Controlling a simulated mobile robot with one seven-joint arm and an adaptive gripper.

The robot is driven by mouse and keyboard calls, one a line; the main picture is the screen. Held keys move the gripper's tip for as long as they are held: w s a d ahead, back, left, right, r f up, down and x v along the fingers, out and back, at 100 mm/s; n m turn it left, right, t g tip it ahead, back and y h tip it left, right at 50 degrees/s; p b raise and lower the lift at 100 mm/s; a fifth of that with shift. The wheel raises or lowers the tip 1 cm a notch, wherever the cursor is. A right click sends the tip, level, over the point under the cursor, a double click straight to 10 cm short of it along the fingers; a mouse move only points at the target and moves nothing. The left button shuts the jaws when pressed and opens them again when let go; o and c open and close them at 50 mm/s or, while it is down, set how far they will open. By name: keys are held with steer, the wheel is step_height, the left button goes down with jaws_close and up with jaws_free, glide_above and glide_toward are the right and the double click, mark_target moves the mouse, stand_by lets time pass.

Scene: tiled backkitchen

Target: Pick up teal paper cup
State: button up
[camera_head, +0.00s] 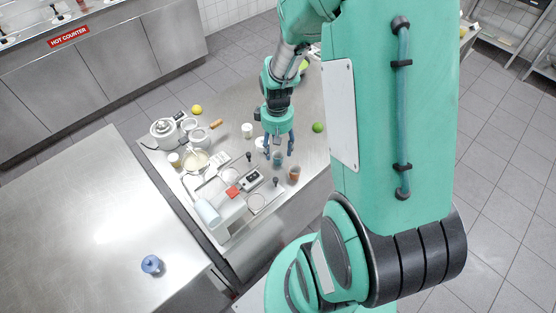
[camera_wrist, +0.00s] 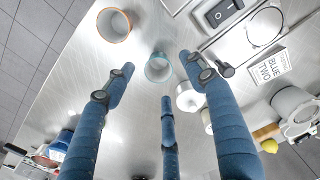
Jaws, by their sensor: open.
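The teal paper cup (camera_head: 278,159) stands on the steel table just below my gripper (camera_head: 279,149) in the head view. In the wrist view the teal cup (camera_wrist: 158,69) shows its round open rim, near the middle between my blue fingertips (camera_wrist: 159,76). My gripper is open and empty, with its fingers spread and pointing down at the table. I cannot tell the exact height of the fingertips above the cup.
An orange-brown cup (camera_head: 294,174) stands close to the teal cup. A black switch box (camera_head: 252,179), a white cup (camera_head: 247,130) and a lime (camera_head: 318,127) are nearby. A white box (camera_wrist: 273,67) and a black-handled tool (camera_wrist: 225,69) lie to the right in the wrist view.

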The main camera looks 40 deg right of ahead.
mark_target(278, 155)
steer(key=shift+d+f+b, duration=0.15)
steer(key=shift+f+b, duration=0.5)
steer(key=shift+f, duration=1.95)
steer(key=c, duration=1.2)
